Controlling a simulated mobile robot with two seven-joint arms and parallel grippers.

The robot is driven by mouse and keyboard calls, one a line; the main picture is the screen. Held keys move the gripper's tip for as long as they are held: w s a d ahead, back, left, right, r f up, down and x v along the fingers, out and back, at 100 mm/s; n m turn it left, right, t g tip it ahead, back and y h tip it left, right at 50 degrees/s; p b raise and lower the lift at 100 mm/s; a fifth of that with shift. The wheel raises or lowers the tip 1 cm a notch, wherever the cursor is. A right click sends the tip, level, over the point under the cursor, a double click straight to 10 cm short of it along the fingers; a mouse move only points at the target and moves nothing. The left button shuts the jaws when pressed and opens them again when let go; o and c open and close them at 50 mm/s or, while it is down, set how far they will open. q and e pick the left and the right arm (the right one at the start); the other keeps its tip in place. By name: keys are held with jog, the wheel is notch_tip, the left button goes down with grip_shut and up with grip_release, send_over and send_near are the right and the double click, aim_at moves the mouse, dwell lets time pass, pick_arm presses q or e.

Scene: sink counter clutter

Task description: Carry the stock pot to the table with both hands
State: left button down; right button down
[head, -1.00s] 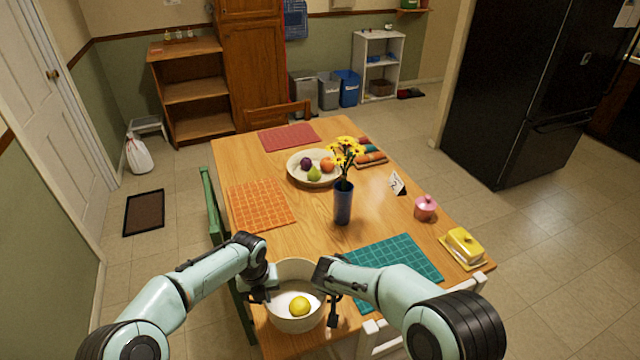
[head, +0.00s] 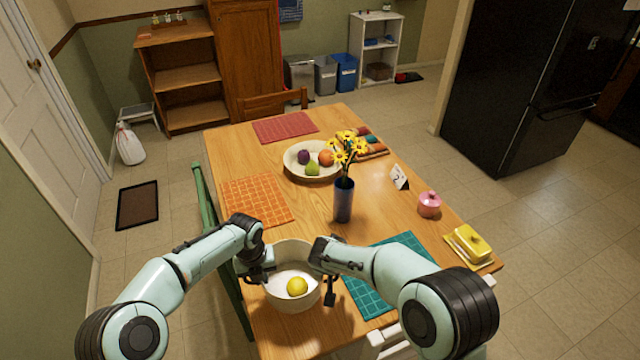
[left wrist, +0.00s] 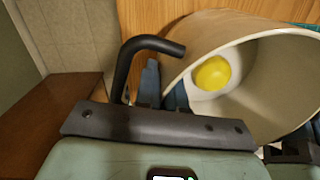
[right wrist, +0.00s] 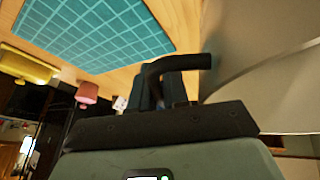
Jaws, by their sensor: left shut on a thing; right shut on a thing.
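The stock pot (head: 292,302) is a cream, round, open vessel with a yellow lemon-like thing (head: 297,287) inside. It shows over or at the near end of the wooden table (head: 290,220); I cannot tell whether it touches the top. My left gripper (head: 268,276) is shut on the pot's left side. In the left wrist view its fingers (left wrist: 165,90) meet the pot's rim (left wrist: 215,50). My right gripper (head: 328,280) is shut on the pot's right side. In the right wrist view the pot wall (right wrist: 265,60) fills the right, beside the fingers (right wrist: 165,90). The pot looks about level.
Near the pot lie a teal placemat (head: 375,285) and an orange placemat (head: 257,201). A blue vase of yellow flowers (head: 343,200) stands beyond. A fruit bowl (head: 297,172), pink jar (head: 429,205) and yellow butter dish (head: 470,247) are farther off. A green chair (head: 215,235) stands at left.

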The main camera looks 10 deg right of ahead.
pick_arm(q)
jog(key=shift+w, duration=0.15)
pick_arm(e)
jog(key=shift+a+f, duration=0.1)
